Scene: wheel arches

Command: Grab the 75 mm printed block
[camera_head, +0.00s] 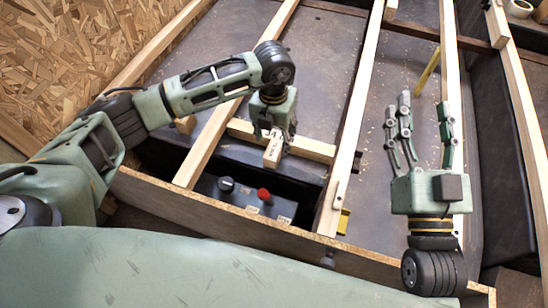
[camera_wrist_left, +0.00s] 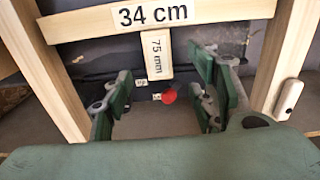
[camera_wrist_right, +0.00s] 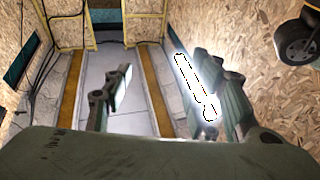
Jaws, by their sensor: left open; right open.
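The 75 mm printed block (camera_head: 273,150) is a short pale wooden piece. In the left wrist view the block (camera_wrist_left: 157,58) reads "75 mm" and sits against a crossbar (camera_wrist_left: 205,12) labelled "34 cm". My left gripper (camera_head: 275,132) points down over the block in the head view, and its fingers partly cover it. In the left wrist view the open fingers (camera_wrist_left: 160,80) stand to either side, with gaps to the block. I cannot tell the height between them. My right gripper (camera_head: 425,108) is open and empty, raised on the right, well away from the block.
Long wooden rails (camera_head: 357,110) flank the block on both sides. A dark control box (camera_head: 233,200) with a red button (camera_head: 263,194) lies just in front of it. A chipboard wall (camera_head: 60,60) stands at left. A yellow strip (camera_head: 428,72) lies behind my right gripper.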

